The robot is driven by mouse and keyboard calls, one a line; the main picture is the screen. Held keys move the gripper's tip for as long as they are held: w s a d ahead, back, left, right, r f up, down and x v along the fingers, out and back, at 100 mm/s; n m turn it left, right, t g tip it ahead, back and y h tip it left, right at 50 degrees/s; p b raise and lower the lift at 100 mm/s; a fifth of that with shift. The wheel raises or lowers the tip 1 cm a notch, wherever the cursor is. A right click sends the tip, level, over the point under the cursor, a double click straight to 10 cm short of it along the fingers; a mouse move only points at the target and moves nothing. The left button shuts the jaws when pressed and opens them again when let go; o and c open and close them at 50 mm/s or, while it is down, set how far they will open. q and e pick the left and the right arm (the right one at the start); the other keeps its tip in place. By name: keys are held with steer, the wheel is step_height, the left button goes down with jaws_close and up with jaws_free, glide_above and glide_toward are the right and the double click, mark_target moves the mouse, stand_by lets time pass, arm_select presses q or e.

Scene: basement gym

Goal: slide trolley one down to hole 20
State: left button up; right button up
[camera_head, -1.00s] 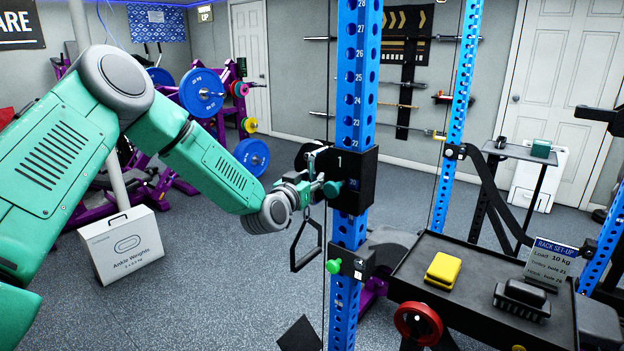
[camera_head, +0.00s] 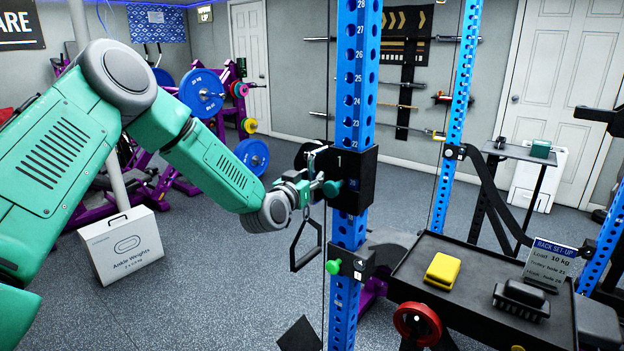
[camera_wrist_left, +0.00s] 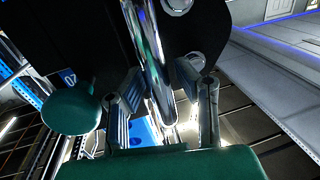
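Trolley one (camera_head: 345,168) is a black block marked "1" on the blue upright (camera_head: 356,95). The small number on it looks like 20. A green knob (camera_head: 332,189) sits on it, also in the left wrist view (camera_wrist_left: 70,108). My left gripper (camera_head: 314,187) is at the trolley's left side. In the left wrist view its two fingers (camera_wrist_left: 162,105) stand apart on both sides of a chrome bar (camera_wrist_left: 150,60), with a gap visible beside the bar. Part of the contact area is hidden. My right gripper is not in view.
A lower black bracket with a bright green knob (camera_head: 333,267) is on the same upright. A hanging handle (camera_head: 306,246) is just below my gripper. A black tray table (camera_head: 420,262) at right bears a yellow block (camera_head: 442,270) and a rack set-up card (camera_head: 550,264).

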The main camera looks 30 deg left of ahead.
arm_select(q)
steer(key=s+d, duration=0.1)
steer(key=s, duration=1)
steer(key=shift+s+d, duration=0.15)
steer(key=shift+s, duration=0.25)
steer(key=shift+f, duration=0.1)
steer(key=s+d+f+m+g+h, duration=0.15)
steer(key=s+d+f+g, duration=0.35)
steer(key=f, duration=0.6)
steer(key=s+d+f+g+h, duration=0.25)
steer(key=s+d+f, duration=0.3)
steer(key=f, duration=0.55)
steer(key=s+d+f+g, duration=0.1)
steer(key=s+f+g, duration=0.2)
steer(key=s, duration=0.5)
steer(key=s+d+f+g+y, duration=0.1)
steer(key=s+f+g, duration=0.2)
steer(key=s, duration=0.6)
steer(key=s+d+f+g+b, duration=0.1)
steer(key=s+f+g, duration=0.2)
steer(key=s+f, duration=0.3)
steer(key=s, duration=0.3)
steer(key=shift+s+f+g+y, duration=0.2)
steer(key=shift+g+y, duration=0.15)
steer(key=shift+y, duration=0.05)
